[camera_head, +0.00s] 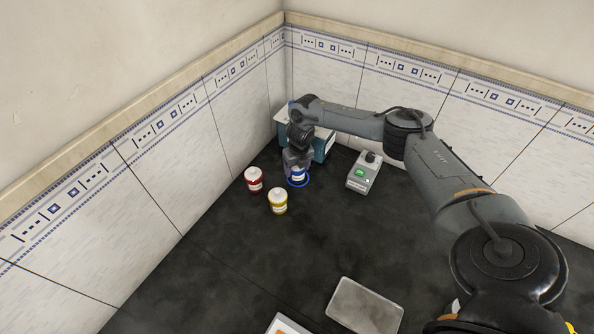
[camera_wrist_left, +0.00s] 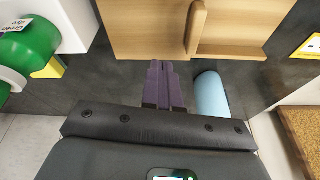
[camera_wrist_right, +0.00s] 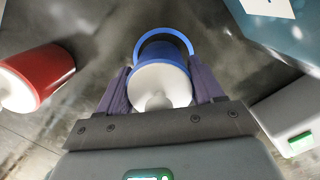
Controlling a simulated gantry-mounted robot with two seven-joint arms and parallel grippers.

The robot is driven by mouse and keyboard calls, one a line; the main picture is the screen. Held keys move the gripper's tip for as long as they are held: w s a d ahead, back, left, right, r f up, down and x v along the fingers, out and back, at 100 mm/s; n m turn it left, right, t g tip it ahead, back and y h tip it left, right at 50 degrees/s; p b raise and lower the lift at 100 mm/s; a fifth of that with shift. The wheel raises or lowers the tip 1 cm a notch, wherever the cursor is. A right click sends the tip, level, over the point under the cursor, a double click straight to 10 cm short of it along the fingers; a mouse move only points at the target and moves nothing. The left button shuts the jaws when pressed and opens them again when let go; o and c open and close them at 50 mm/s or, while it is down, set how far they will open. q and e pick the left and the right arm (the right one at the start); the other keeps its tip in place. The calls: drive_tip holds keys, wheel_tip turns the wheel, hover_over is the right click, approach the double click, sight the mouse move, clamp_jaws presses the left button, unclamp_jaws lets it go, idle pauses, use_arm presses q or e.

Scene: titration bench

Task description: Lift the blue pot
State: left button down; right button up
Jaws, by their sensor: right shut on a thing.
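The blue pot (camera_head: 298,177) has a white lid and a white label and is upright at the back of the dark bench. My right gripper (camera_wrist_right: 157,84) is shut on it from above, a purple finger on each side. In the right wrist view the pot's white lid (camera_wrist_right: 160,84) faces the camera. A blue ring (camera_wrist_right: 164,36) shows around its far side, with a dark gap between. I cannot tell whether the pot touches the bench. In the left wrist view my left gripper (camera_wrist_left: 162,88) has its fingers together with nothing between them.
A red pot (camera_head: 254,180) and a yellow pot (camera_head: 278,202) stand left of the blue pot. A teal box (camera_head: 321,147) is behind, a grey device (camera_head: 364,174) to the right. A grey plate (camera_head: 364,306) lies in front. My left gripper faces a wooden piece (camera_wrist_left: 150,30) and a light blue cylinder (camera_wrist_left: 210,95).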

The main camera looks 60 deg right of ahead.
drive_tip(key=shift+r, duration=0.1)
drive_tip(key=shift+r, duration=0.75)
use_arm(q)
drive_tip(key=shift+r, duration=0.1)
use_arm(e)
wheel_tip(320, 180, up, 2)
drive_tip(key=shift+r, duration=0.2)
use_arm(q)
drive_tip(key=shift+r+p, duration=0.2)
drive_tip(key=shift+p, duration=0.1)
use_arm(e)
drive_tip(key=s+r, duration=0.7)
drive_tip(key=s, duration=0.4)
drive_tip(key=shift+s+a, duration=0.2)
drive_tip(key=shift+s, duration=0.1)
